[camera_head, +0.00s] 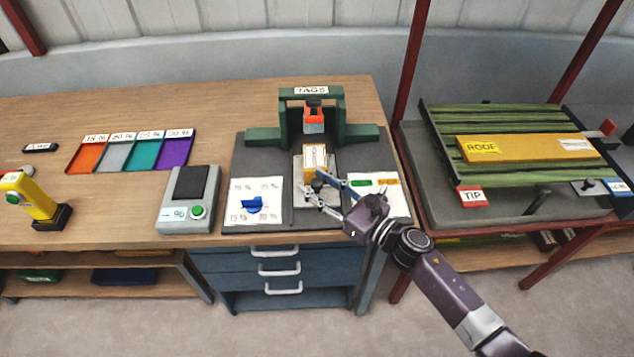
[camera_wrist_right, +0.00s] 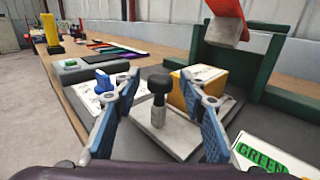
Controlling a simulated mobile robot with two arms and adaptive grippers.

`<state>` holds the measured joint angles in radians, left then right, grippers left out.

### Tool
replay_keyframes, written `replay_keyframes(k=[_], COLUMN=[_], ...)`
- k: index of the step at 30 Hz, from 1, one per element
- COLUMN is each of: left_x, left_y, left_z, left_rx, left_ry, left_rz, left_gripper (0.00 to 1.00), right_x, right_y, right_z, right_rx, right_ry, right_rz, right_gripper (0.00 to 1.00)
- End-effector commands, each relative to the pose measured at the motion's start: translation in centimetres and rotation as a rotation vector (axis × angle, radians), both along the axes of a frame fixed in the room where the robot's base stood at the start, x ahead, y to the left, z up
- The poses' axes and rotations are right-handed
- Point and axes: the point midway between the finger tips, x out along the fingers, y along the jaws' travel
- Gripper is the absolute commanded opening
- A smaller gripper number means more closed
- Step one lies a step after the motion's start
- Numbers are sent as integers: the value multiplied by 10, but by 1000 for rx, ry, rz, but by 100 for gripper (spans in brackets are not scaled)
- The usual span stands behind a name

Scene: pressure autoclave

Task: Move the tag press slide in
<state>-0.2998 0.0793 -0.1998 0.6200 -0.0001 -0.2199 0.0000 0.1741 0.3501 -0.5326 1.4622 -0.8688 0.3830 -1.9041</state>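The green tag press (camera_head: 312,118), labelled TAGS, stands on a dark mat, with a red and grey head hanging in its frame. Its pale slide (camera_head: 303,205) sticks out toward the front; it also shows in the right wrist view (camera_wrist_right: 180,140). A yellow block with a white label (camera_head: 315,157) sits on the slide, in front of the press head. A black knob on a grey post (camera_wrist_right: 158,88) rises from the slide's front part. My right gripper (camera_head: 313,184) is open, its fingers on either side of the knob with visible gaps. My left gripper is not in view.
Left of the press are a white card with a blue piece (camera_head: 252,205), a grey device reading 96 (camera_head: 188,205) and coloured trays (camera_head: 133,150). A card marked GREEN (camera_wrist_right: 262,155) lies right of the slide. The ROOF panel's bench (camera_head: 430,195) stands further right.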

Motion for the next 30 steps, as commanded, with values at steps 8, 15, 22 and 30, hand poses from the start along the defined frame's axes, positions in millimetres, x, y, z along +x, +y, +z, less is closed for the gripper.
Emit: replay_keyframes(k=[8, 15, 22, 30], left_x=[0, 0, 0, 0], left_y=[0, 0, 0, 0], left_z=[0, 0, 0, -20], left_rx=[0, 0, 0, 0], left_ry=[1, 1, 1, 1], left_rz=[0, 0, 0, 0], left_gripper=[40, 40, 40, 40], right_x=[0, 0, 0, 24], right_y=[0, 0, 0, 1], right_z=[0, 0, 0, -4], right_rx=[0, 0, 1, -1], right_ry=[0, 0, 1, -4], right_rz=[0, 0, 0, 0], right_gripper=[29, 2, 0, 0])
